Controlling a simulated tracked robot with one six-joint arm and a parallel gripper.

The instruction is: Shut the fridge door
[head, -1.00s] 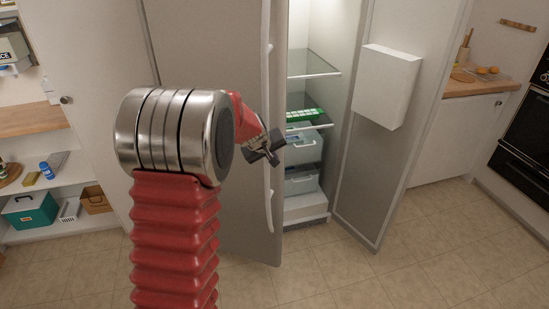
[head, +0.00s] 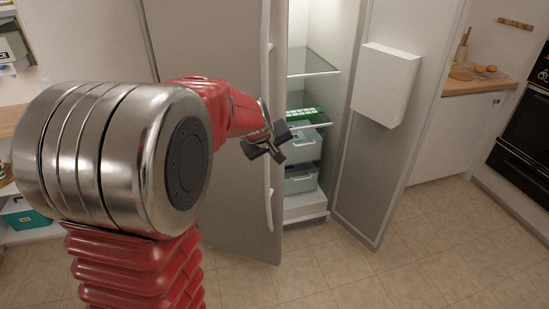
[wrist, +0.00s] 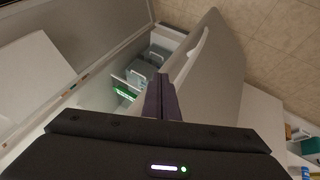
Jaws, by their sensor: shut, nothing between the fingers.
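The fridge has its tall interior (head: 310,85) exposed. Its grey left door (head: 215,50) is partly swung out, with a long pale vertical handle (head: 269,205) near its free edge. The right door (head: 365,170) stands wide open, inner side toward me, with a white box (head: 385,85) on it. My gripper (head: 277,147) is shut and empty, in front of the left door's free edge and part of its handle. In the wrist view, the closed fingers (wrist: 160,97) point toward the fridge opening, beside the left door (wrist: 218,50) and its handle (wrist: 190,57). I cannot tell whether they touch it.
Inside the fridge are glass shelves, a green tray (head: 303,114) and clear drawers (head: 302,147). A wooden counter (head: 475,87) and a dark oven (head: 522,150) stand at right. A teal box (head: 22,215) sits on a low shelf at left. The tiled floor (head: 420,250) is clear in front.

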